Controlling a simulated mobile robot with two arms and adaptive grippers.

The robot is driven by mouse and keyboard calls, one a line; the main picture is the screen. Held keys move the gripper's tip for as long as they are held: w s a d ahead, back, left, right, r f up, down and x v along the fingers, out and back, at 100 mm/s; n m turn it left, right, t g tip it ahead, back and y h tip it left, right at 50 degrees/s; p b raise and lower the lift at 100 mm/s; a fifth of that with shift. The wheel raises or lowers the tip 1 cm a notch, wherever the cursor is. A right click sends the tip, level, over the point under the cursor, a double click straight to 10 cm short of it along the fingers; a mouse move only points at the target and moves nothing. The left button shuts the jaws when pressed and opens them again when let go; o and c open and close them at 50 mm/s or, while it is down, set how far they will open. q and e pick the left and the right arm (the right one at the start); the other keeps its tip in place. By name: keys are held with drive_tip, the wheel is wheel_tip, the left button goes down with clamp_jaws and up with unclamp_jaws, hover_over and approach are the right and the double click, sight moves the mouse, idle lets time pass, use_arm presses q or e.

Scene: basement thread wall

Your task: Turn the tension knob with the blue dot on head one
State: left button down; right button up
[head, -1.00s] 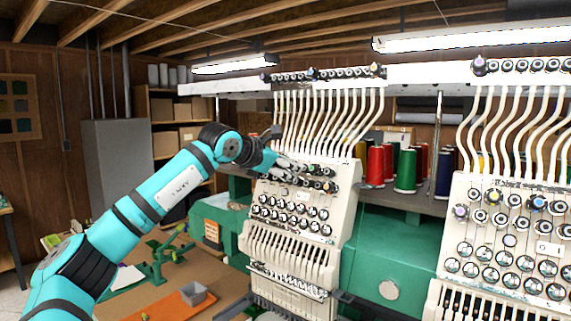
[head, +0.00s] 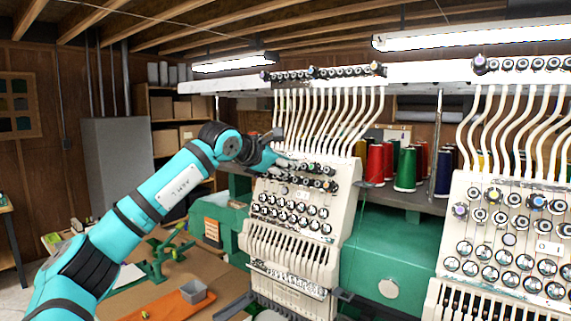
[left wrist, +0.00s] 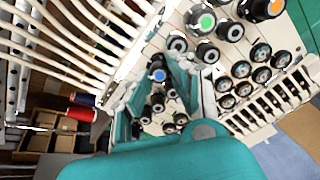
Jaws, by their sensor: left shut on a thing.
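The tension knob with the blue dot (left wrist: 158,75) shows in the left wrist view between the fingers of my left gripper (left wrist: 168,82), which is shut on it. In the head view my left gripper (head: 278,162) is at the upper left of the left-hand machine head's cream face (head: 290,241). The blue dot is too small to make out there. Beside the fingers in the left wrist view are a knob with a green dot (left wrist: 206,21) and one with an orange dot (left wrist: 274,8). My right gripper is out of view.
Rows of black-and-silver knobs (head: 295,212) sit close below my gripper. White thread tubes (head: 320,120) rise just above. Thread cones, including a green one (head: 405,170), stand behind to the right. A second head (head: 508,240) is further right.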

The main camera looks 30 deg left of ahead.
use_arm(q)
drive_tip(key=shift+r+m+p, duration=0.1)
drive_tip(key=shift+m+p, duration=1.35)
drive_tip(key=shift+m, duration=3.55)
drive_tip(key=c, duration=1.2)
unclamp_jaws()
drive_tip(key=shift+o, duration=0.2)
drive_tip(key=v, duration=1.2)
drive_tip(key=shift+w, duration=0.1)
